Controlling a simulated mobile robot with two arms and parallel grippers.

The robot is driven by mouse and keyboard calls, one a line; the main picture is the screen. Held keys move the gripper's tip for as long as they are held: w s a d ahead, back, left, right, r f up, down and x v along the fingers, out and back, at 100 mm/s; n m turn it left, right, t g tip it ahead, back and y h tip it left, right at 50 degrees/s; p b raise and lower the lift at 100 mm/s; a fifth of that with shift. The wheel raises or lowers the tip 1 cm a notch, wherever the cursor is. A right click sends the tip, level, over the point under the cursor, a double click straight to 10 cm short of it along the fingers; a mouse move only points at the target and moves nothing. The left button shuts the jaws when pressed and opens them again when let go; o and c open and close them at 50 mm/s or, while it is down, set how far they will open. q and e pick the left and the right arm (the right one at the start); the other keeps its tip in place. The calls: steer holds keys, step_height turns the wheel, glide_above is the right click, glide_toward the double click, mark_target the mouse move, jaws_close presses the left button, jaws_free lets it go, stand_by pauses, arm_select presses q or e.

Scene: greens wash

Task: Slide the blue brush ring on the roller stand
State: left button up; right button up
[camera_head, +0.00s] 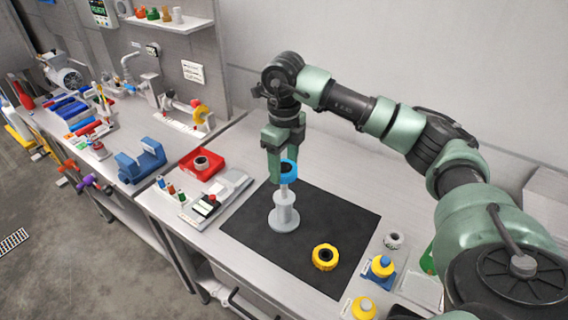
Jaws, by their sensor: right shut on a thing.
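The blue brush ring (288,178) is held in my right gripper (282,160), whose jaws are shut on it and point down. The pale grey roller stand (284,216) stands upright on the black mat (325,220). The ring is at the top of the stand's post, in line with it in this view. I cannot tell whether the ring is around the post's tip or just above it. The fingers hide part of the ring. My left gripper is not in view.
A yellow ring (325,257) lies on the mat, right of the stand. A red tray (201,164) with a dark ring stands to the left, beside a grey fixture (217,196). A blue-and-yellow piece (382,266) is near the right edge. The mat's far right part is clear.

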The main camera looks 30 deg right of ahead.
mark_target(284, 186)
steer(key=shift+f+b, duration=2.8)
steer(key=shift+f, duration=1.15)
steer(key=o, duration=1.4)
steer(key=shift+r, duration=0.1)
step_height(284, 186, up, 7)
steer(key=shift+f+b, duration=0.1)
steer(key=shift+b, duration=0.7)
steer(key=shift+r, duration=0.5)
